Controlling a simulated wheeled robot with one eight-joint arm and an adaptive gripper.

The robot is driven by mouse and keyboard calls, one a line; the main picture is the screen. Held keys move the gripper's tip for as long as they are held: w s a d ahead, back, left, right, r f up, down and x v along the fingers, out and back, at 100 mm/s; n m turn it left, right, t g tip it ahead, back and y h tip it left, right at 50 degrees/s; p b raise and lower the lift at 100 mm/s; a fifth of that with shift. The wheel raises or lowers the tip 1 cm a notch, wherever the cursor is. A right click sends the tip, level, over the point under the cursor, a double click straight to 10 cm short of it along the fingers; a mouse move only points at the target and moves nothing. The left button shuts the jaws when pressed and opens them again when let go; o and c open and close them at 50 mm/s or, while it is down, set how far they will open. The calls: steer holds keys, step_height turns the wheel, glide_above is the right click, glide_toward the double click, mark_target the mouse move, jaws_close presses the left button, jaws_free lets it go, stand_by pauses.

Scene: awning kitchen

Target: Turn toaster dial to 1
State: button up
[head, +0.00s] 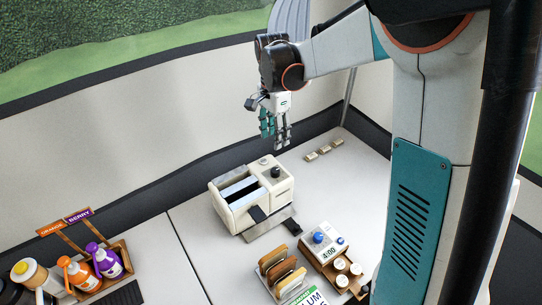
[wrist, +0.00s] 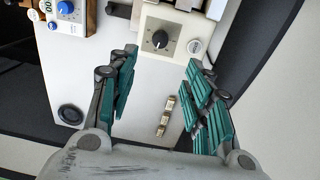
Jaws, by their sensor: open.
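The toaster (head: 240,196) is a cream box with two long slots, standing on the white counter in the head view. Its dial (head: 276,171) is a black knob on the end nearest my gripper. In the wrist view the dial (wrist: 160,39) sits on the cream toaster end (wrist: 172,56), with a pale pointer mark too small to read. My gripper (head: 276,140) is above and behind the toaster in the head view, apart from it. In the wrist view its teal-padded fingers (wrist: 162,95) are spread wide and empty, with the dial beyond the fingertips, between them.
A small timer box with a blue knob (head: 318,238) stands in front of the toaster, beside a bread rack (head: 277,268). Several small blocks (head: 324,149) lie on the counter behind. Bottles in a wooden crate (head: 90,288) stand at the lower left. Counter left of the toaster is clear.

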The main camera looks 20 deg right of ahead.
mark_target(275, 170)
steer(key=f+b, duration=0.1)
steer(key=f, duration=0.3)
steer(key=f+b, duration=0.1)
steer(key=f, duration=0.4)
steer(key=f+b, duration=0.2)
steer(key=f, duration=0.3)
steer(key=shift+s+d, duration=0.1)
steer(key=shift+s, duration=0.15)
steer(key=c, duration=1.1)
